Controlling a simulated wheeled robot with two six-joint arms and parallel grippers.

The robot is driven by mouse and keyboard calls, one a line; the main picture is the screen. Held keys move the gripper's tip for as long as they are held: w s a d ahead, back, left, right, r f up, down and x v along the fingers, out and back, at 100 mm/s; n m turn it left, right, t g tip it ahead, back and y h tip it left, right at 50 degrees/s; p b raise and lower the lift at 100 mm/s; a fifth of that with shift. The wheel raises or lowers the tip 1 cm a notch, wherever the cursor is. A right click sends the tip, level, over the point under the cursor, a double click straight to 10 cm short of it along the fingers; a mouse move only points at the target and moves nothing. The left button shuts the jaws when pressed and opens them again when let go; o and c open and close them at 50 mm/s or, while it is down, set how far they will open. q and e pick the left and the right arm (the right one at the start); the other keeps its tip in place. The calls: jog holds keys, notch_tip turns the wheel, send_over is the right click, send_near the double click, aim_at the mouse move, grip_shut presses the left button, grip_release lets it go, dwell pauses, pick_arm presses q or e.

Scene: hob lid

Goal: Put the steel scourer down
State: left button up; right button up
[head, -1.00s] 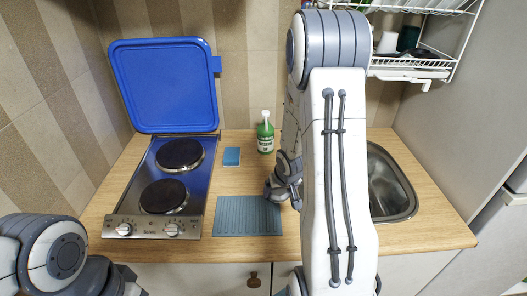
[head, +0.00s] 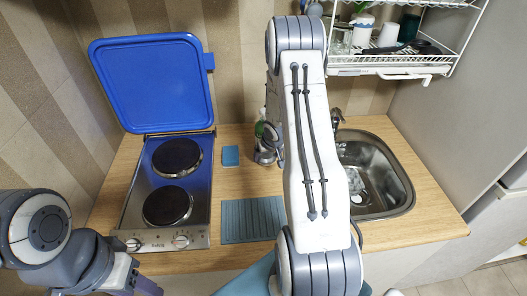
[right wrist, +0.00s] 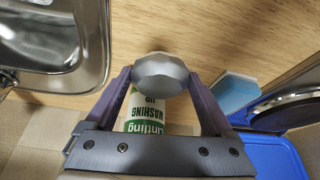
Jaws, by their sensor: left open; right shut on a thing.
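The steel scourer (right wrist: 160,74) is a silvery faceted lump between the two fingertips of my right gripper (right wrist: 158,82) in the right wrist view. My right gripper is shut on it. In the head view my right gripper (head: 265,152) is at the back of the counter, just in front of the green bottle, and my arm hides part of it. Whether the scourer touches the counter I cannot tell. My left gripper (head: 140,286) is at the bottom left edge, partly cut off, in front of the hob, open and apart from everything.
The green washing-up bottle (head: 259,129) stands behind my right gripper. A blue sponge (head: 231,156) and a grey-blue ribbed mat (head: 250,222) lie between the hob (head: 150,215) with raised blue lid (head: 155,82) and the sink (head: 395,205). A dish rack (head: 395,68) hangs above.

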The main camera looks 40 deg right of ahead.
jog(key=shift+d+f+b, duration=0.15)
jog(key=shift+f+b, duration=0.65)
jog(key=shift+b, duration=0.25)
jog(key=shift+s, duration=0.1)
jog(key=shift+r, duration=0.1)
